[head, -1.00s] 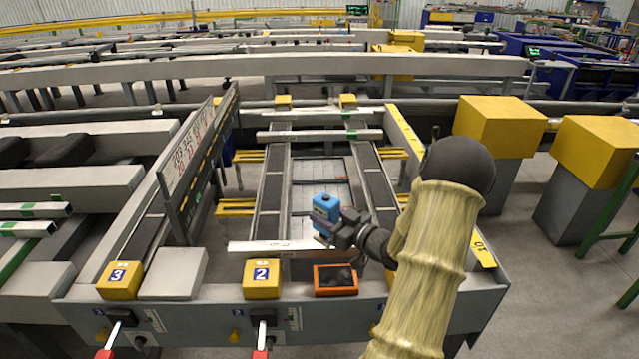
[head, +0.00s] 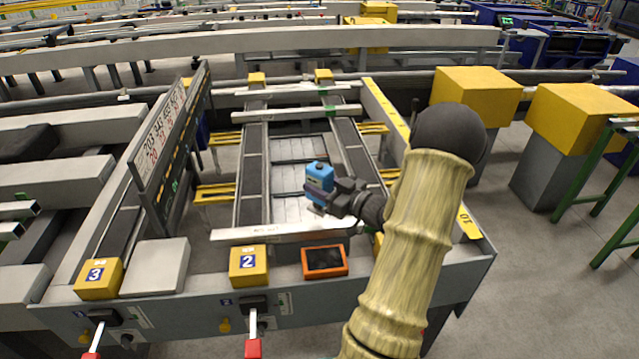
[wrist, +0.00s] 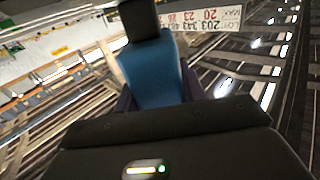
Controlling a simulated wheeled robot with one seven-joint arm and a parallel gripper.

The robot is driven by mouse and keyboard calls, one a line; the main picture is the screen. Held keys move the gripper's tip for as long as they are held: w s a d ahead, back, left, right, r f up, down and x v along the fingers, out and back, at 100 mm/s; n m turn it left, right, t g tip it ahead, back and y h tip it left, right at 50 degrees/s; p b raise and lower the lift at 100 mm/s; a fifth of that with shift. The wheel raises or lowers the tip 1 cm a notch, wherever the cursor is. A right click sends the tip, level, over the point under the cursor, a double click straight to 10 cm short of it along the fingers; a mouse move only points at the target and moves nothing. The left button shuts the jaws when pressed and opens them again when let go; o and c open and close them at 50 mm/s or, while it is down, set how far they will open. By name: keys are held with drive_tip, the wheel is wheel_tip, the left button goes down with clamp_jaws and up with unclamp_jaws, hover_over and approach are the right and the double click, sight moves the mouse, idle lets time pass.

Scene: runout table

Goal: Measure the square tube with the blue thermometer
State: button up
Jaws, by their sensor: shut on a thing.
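My gripper (head: 329,193) is shut on the blue thermometer (head: 319,177), which has a dark top. It is held above the runout table, behind the front metal bar in the picture. In the wrist view the thermometer's blue body (wrist: 152,75) stands between the jaws, its black end at the top. A light metal bar (head: 270,236) lies across the front of the table. Another bar with a green band (head: 290,113) lies across the back. Hollow square ends (head: 12,230) show at the far left. I cannot tell which piece is the square tube meant.
A number board (head: 160,140) stands to the left. Yellow-topped blocks (head: 476,95) stand on the right. Grey floor is clear at the lower right.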

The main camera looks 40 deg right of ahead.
sight(320, 202)
drive_tip(key=shift+f+b, duration=1.55)
drive_tip(key=shift+f, duration=0.7)
drive_tip(key=shift+w, duration=0.15)
drive_tip(key=shift+s+d, duration=0.1)
drive_tip(key=shift+s, duration=0.1)
drive_tip(key=shift+w+f, duration=0.15)
drive_tip(key=shift+o, duration=0.2)
drive_tip(key=shift+f+b, duration=0.35)
drive_tip(key=shift+f, duration=0.25)
drive_tip(key=shift+r, duration=0.1)
